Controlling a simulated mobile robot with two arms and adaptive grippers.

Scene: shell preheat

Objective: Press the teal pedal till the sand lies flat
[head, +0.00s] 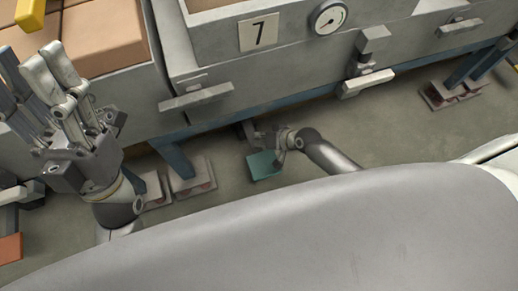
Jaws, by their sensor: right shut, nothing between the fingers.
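The teal pedal (264,166) sits low by the floor in front of the grey machine. My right gripper (262,140) is shut and empty at the pedal's upper edge. I cannot tell whether it touches the pedal or whether the pedal is pressed down. My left gripper (32,80) is raised at the left, open, with its fingers apart and nothing between them. Brown blocky material (105,38) fills a bin at the upper left. A strip of brown also shows inside the box above the number plate. I cannot make out any sand surface clearly.
The grey machine (225,60) carries a number 7 plate (259,32), a round gauge (329,18) and protruding handles (196,97). Blue legs stand on footplates (192,178) left of the pedal.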

